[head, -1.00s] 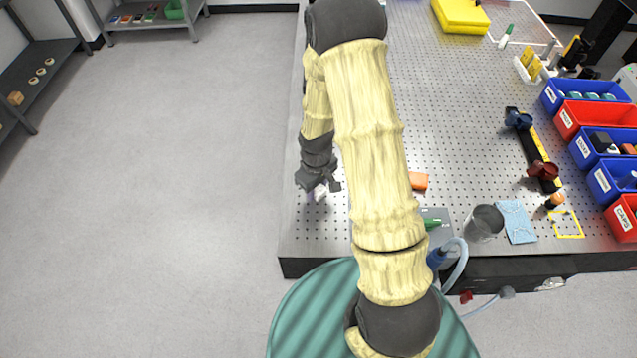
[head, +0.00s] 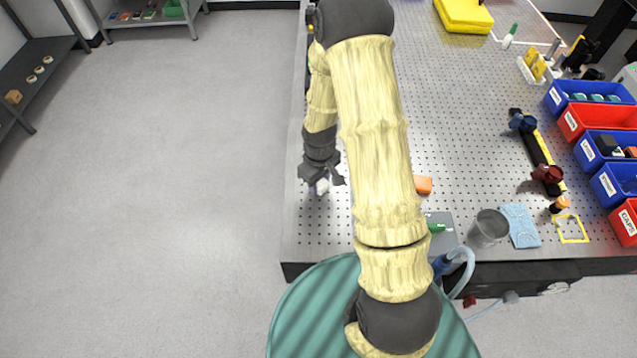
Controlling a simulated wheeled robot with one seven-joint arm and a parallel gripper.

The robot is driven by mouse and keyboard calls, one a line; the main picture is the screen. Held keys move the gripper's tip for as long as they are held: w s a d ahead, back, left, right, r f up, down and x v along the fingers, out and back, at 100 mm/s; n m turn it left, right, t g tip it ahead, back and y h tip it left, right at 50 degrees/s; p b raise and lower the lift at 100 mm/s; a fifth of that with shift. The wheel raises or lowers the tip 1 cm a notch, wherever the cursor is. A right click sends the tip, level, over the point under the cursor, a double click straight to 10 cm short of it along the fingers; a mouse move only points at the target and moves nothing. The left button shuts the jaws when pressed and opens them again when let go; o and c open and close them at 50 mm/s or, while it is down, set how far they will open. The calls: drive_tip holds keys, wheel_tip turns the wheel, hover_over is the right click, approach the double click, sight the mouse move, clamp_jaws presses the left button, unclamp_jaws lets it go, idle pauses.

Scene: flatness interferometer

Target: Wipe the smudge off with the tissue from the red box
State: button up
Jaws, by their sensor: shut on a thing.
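My gripper (head: 322,184) is at the left edge of the perforated metal table (head: 306,238), low over its top. It is shut on a small crumpled white thing (head: 321,187), which looks like a tissue. I cannot tell whether the tissue touches the table. My own arm hides part of the table's middle. I cannot make out the smudge.
Blue bins (head: 607,184) and red bins (head: 597,120) line the right edge.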

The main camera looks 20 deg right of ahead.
sight(320, 182)
drive_tip(key=r+p, duration=0.3)
drive_tip(key=r, duration=0.1)
drive_tip(key=shift+s+r, duration=0.2)
drive_tip(key=shift+w+r+p, duration=0.1)
drive_tip(key=shift+r+p, duration=1.3)
drive_tip(key=shift+r, duration=0.25)
drive_tip(key=shift+f, duration=0.1)
